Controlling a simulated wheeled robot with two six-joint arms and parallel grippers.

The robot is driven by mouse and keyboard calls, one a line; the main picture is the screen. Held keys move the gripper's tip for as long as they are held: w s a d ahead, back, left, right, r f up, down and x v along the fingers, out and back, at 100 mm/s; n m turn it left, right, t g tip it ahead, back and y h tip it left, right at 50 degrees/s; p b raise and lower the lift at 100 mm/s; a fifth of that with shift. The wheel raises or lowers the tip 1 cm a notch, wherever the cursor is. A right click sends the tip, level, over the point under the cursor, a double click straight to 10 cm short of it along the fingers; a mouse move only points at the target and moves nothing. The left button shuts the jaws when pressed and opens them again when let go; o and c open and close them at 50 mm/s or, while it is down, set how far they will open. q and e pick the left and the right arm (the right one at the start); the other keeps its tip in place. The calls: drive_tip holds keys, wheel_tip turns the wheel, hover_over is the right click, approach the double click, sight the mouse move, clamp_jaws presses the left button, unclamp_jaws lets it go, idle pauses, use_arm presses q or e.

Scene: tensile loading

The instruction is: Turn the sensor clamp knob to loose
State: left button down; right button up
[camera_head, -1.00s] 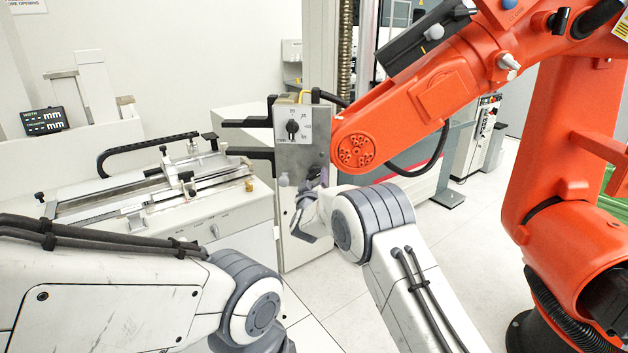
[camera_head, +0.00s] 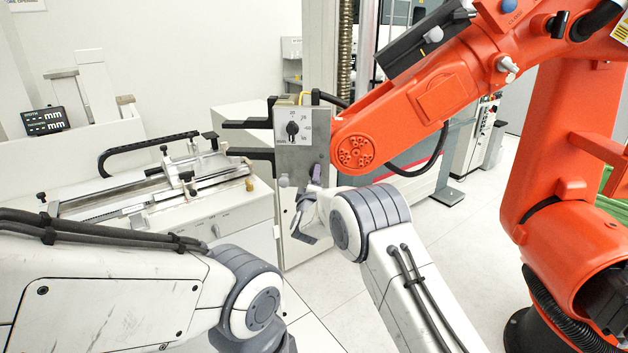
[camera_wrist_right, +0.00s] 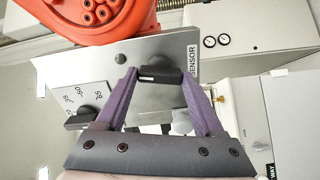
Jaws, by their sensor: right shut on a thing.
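The sensor clamp knob (camera_wrist_right: 160,75) is black with a bar-shaped grip, next to the word SENSOR on a grey metal panel (camera_wrist_right: 205,72). In the right wrist view its bar lies nearly level across the picture. My right gripper (camera_wrist_right: 160,77) has purple fingers, one at each end of the bar, and is shut on it. In the head view my right gripper (camera_head: 316,173) is at the lower front of the upright grey box (camera_head: 312,130); the knob itself cannot be made out there. My left arm shows, but its gripper is out of view.
A black dial knob (camera_head: 292,128) with numbers sits higher on the same box; it also shows in the right wrist view (camera_wrist_right: 80,118). A pale round knob (camera_wrist_right: 182,123) is close by. An orange robot arm (camera_head: 430,105) reaches up to the box.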

idle(0.3)
drive_tip(key=o, duration=1.4)
drive_tip(key=s+b, duration=0.1)
drive_tip(key=s, duration=0.2)
drive_tip(key=s+b, duration=0.1)
drive_tip(key=s, duration=0.3)
drive_tip(key=s+b, duration=0.2)
drive_tip(key=s, duration=0.1)
drive_tip(key=shift+s+a, duration=0.25)
drive_tip(key=shift+a, duration=0.15)
